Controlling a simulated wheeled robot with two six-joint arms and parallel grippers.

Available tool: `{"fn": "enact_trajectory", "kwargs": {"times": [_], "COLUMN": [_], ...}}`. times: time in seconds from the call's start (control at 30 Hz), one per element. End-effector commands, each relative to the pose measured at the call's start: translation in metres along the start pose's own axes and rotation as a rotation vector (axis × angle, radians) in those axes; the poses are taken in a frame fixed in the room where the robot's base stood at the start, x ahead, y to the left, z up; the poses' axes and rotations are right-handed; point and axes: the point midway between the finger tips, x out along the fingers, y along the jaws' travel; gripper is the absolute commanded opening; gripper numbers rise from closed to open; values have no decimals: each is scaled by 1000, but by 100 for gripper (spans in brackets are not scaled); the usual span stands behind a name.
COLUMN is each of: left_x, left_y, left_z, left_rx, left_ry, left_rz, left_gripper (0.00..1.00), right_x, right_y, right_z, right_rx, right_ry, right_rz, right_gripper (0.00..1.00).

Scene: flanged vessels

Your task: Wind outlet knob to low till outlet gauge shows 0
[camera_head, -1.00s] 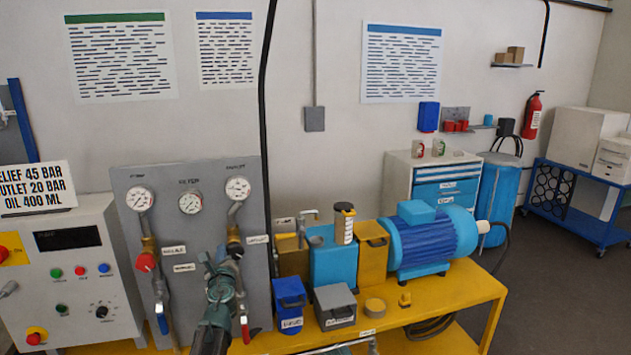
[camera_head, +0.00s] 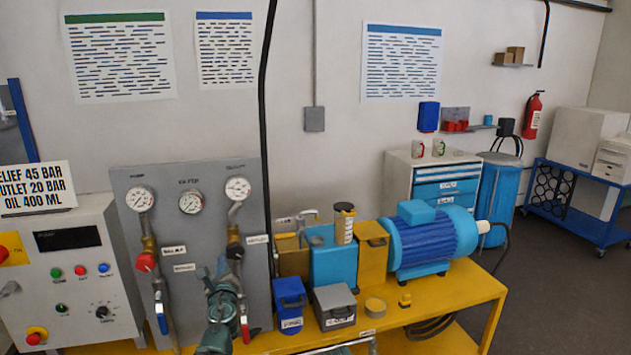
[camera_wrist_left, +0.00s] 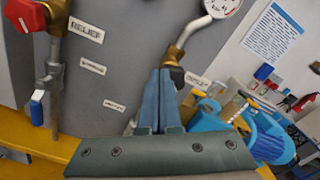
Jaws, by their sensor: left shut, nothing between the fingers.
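The outlet knob (camera_head: 235,251) is a dark knob under the right-hand gauge on the grey panel. My left gripper (camera_head: 221,268) is in front of it and partly hides it. In the left wrist view the closed fingers (camera_wrist_left: 160,98) point up at the panel, with a bit of the dark knob (camera_wrist_left: 177,74) showing just beside the tips. I cannot tell whether they touch. The outlet gauge (camera_head: 237,188) has a white dial, too small to read; its lower edge shows in the left wrist view (camera_wrist_left: 222,6). My right gripper is not in view.
The red relief knob (camera_head: 146,262) is left on the panel, above a blue-handled valve (camera_head: 162,322). A red lever (camera_head: 245,331) hangs close to my left gripper. A blue box (camera_head: 290,300) and grey box (camera_head: 335,304) stand right on the yellow bench (camera_head: 455,298).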

Motion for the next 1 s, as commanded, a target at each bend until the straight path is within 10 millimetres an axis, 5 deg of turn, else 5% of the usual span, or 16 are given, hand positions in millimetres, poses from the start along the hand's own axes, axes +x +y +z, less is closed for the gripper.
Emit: {"fn": "enact_trajectory", "kwargs": {"times": [0.43, 1.0], "left_x": [-9, 9], "left_y": [-14, -14], "left_z": [0, -1], "left_rx": [-454, -497], "left_ry": [0, -1], "left_rz": [0, 0], "left_gripper": [0, 0], "right_x": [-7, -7], "right_y": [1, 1], "right_z": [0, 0], "right_rx": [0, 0], "right_ry": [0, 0], "right_rz": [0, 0], "right_gripper": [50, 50]}}
